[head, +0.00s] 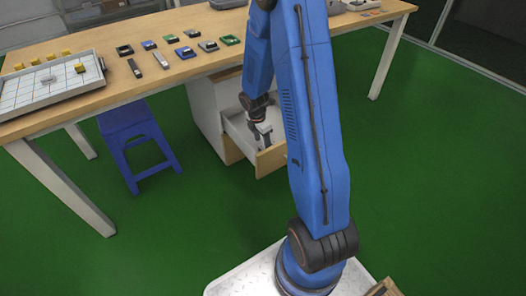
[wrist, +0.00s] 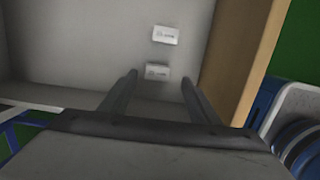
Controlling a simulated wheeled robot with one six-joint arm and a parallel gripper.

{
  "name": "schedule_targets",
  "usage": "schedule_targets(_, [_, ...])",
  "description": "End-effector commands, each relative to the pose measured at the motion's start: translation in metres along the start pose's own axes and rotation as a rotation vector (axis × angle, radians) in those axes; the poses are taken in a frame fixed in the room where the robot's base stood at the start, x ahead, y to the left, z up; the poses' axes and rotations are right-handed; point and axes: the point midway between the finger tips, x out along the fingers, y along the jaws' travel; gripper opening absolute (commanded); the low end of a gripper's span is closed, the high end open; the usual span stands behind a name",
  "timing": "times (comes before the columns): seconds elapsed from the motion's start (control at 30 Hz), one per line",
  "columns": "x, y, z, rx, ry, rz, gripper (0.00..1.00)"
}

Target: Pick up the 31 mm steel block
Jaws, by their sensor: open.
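Two small pale grey blocks lie in the open drawer (head: 271,160) in the wrist view. The nearer block (wrist: 157,71) shows between the fingertips of my gripper (wrist: 159,76), and the farther block (wrist: 166,35) lies just beyond it, slightly right. Both have a dark printed label on top, too small to read, so I cannot tell which is the 31 mm one. My gripper is open, pointing down into the drawer, with nothing held. Whether the fingers are down around the nearer block or still above it is unclear. In the head view my gripper (head: 262,138) hides the blocks.
The drawer's wooden front (wrist: 249,60) stands close to the right of my fingers in the wrist view. The wooden table (head: 190,68) above holds several small parts and a gridded tray (head: 40,88). A blue stool (head: 133,135) stands left of the drawer cabinet.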

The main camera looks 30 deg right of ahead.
Motion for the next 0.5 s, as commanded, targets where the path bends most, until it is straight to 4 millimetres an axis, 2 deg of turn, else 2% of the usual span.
schedule_targets(0.33, [0.038,0.004,-0.004,0.0,0.0,-0.002,0.56])
schedule_targets(0.5, [0.049,0.004,-0.003,0.0,0.0,0.0,0.56])
